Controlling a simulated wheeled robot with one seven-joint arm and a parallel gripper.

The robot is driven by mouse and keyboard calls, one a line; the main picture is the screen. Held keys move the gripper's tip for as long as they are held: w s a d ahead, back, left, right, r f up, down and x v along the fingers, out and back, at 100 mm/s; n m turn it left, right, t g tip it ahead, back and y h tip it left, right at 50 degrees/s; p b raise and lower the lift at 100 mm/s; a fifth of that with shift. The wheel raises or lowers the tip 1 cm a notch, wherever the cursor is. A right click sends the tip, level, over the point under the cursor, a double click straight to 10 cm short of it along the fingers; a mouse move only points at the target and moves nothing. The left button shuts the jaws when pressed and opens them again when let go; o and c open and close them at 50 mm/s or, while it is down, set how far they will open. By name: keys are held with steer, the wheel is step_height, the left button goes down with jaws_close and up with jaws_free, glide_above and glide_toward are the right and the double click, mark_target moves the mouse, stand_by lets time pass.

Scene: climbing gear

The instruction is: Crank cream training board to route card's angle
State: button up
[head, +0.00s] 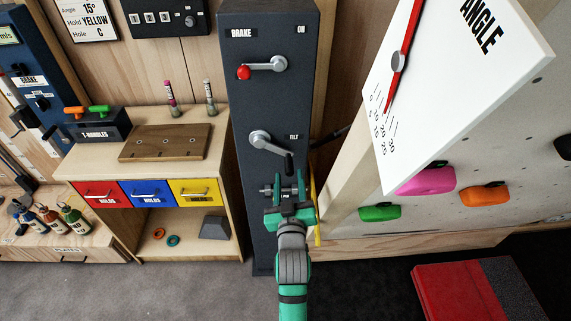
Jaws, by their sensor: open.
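The route card (87,18) at upper left reads Angle 15°, Hold YELLOW, Hole C. The cream training board (345,222) leans at the right, with coloured holds on it. A white angle panel (440,70) carries a red pointer (404,50) whose tip is near the scale's printed numbers; I cannot tell the exact reading. On the dark column (262,95), the tilt crank (266,141) has its dark handle (289,163) hanging to the lower right. The brake lever (265,66) has its red knob to the left. My gripper (286,187) is open, just below the crank handle; contact is unclear.
A wooden cabinet (88,153) with red, blue and yellow drawers stands left of the column. A T-handles block (97,127) and a brown board (165,142) with holes sit on it. A red and grey pad (455,293) lies at lower right. The grey floor at front left is clear.

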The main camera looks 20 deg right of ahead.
mark_target(289, 164)
steer(key=x, duration=0.6)
steer(key=shift+w+d, duration=0.1)
steer(key=shift+w, duration=0.3)
jaws_close()
